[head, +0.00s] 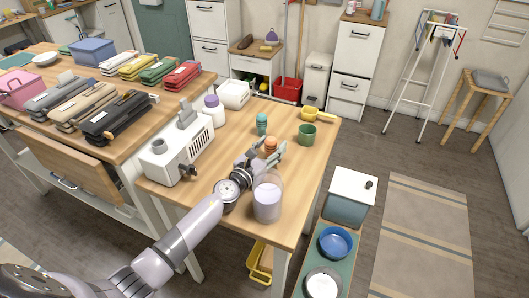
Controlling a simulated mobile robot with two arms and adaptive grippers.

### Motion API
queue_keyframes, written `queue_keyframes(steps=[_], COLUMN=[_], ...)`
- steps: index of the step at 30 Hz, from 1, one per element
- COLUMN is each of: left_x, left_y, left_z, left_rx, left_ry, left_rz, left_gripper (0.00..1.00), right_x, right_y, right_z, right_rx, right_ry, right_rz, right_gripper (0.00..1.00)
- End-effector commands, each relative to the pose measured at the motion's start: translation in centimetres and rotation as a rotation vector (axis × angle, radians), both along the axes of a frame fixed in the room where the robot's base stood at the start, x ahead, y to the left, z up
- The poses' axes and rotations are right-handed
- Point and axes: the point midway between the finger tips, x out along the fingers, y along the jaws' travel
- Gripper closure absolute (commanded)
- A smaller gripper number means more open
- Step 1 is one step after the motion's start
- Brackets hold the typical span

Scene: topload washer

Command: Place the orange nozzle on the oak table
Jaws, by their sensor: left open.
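The orange nozzle (271,145) is a small ribbed piece. It shows at the fingers of my left gripper (265,154), above or on the oak table (225,165). The gripper is open, and its fingers partly hide the nozzle. I cannot tell whether they touch it or what the nozzle rests on. My left arm reaches in from the bottom left over the table's front part. My right gripper is out of view.
A clear jar (267,199) with pale contents stands close beside my left gripper. A teal nozzle-like piece (262,124), a green cup (307,135) and a yellow scoop (317,115) stand behind. A white machine (176,155) is at left. The table's left front is clear.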

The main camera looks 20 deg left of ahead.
Motion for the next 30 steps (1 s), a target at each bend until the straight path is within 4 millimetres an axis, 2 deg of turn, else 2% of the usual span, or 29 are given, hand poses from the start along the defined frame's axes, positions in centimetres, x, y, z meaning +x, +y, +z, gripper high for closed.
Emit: queue_keyframes(steps=[2, 6, 12, 18, 23, 30], left_x=[-0.6, -3.1, -7.4, -10.5, -11.6, -11.8], left_y=[0.2, 0.6, 1.5, 2.0, 2.2, 2.3], left_z=[0.1, 0.2, -0.1, -0.1, 0.1, 0.2], left_rx=[0.001, 0.002, 0.003, 0.000, 0.000, 0.000], left_ry=[0.002, 0.003, 0.003, 0.002, 0.000, 0.000], left_rz=[0.000, -0.002, -0.001, 0.000, 0.000, 0.000], left_gripper=[0.51, 0.51, 0.51, 0.51, 0.51, 0.51], right_x=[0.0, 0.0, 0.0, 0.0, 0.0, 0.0], right_y=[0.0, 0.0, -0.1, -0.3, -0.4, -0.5], right_z=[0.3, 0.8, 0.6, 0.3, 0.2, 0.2], right_rx=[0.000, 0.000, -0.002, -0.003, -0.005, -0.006], right_ry=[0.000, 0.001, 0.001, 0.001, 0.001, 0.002], right_rz=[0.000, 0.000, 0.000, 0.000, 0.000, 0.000], right_gripper=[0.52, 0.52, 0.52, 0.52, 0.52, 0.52])
